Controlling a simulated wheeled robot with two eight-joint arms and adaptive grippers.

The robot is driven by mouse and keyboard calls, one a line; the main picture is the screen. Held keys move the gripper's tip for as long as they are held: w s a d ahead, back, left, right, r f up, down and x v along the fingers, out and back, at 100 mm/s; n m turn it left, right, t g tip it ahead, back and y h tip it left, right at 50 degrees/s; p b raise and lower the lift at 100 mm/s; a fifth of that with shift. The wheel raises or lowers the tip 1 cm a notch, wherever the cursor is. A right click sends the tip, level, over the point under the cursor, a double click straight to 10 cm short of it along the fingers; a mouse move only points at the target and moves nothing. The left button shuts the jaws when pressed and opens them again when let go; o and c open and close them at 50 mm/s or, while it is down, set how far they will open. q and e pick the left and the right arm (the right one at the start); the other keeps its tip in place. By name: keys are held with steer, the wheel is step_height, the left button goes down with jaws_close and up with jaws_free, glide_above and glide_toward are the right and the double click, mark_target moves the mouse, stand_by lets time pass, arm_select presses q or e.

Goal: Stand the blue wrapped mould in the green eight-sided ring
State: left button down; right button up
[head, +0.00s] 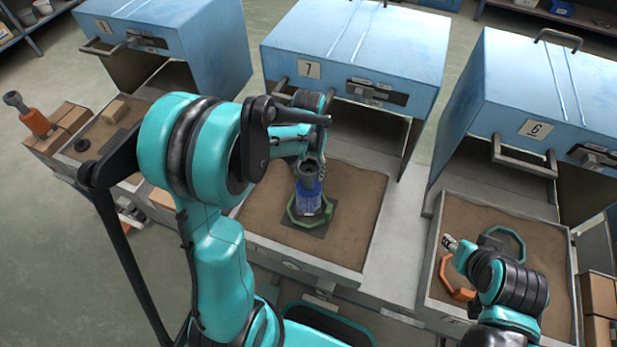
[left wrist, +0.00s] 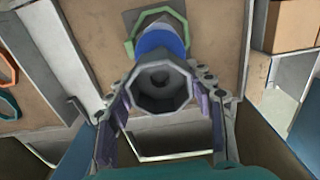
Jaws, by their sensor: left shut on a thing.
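The blue wrapped mould (head: 308,200) has a grey eight-sided top with a hole in it and a blue wrapped lower part. My left gripper (head: 310,165) is shut on its grey upper part; the grip also shows in the left wrist view (left wrist: 165,95). The mould looks roughly upright in the head view. The green eight-sided ring (head: 327,213) lies on a dark square plate in the middle sand tray. The mould overlaps the ring in both views, and I cannot tell whether its foot rests inside. My right gripper (head: 451,243) is over the right tray, its fingers unclear.
The middle sand tray (head: 367,232) stands before blue hood 7 (head: 355,45). The right tray (head: 435,262) before blue hood 6 (head: 545,85) holds an orange ring (head: 457,292) and a teal ring (head: 519,241). An orange-wrapped mould (head: 36,122) stands at far left. Sand around the green ring is clear.

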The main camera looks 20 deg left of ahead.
mark_target(309, 188)
arm_select(q)
steer(key=shift+w+a+f, duration=0.1)
steer(key=shift+w+f, duration=0.1)
steer(key=shift+f+b, duration=0.6)
steer(key=shift+f, duration=1.35)
steer(key=shift+f+b, duration=0.4)
steer(key=c, duration=0.6)
jaws_free()
steer(key=shift+r, duration=0.1)
